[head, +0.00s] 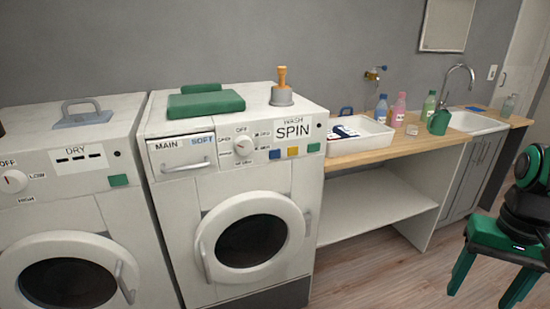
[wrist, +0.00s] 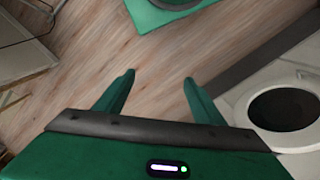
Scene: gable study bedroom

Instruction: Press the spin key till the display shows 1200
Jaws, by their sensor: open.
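The washing machine (head: 180,220) stands in the middle of the head view. Its white display (head: 293,130) reads "WASH" in small letters and "SPIN" in large ones; no number shows on it. Below it sit a blue key (head: 275,154), a yellow key (head: 293,152) and a green key (head: 313,148); I cannot read which is the spin key. My gripper (head: 480,296) is at the far right of the head view, pointing down, well away from the keys. In the wrist view my gripper (wrist: 158,80) is open and empty above the wood floor.
A dryer (head: 60,205) reading "DRY" stands at left. A counter (head: 375,148) with a white tray (head: 372,135), bottles and sink (head: 478,122) extends right. Floor in front is clear.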

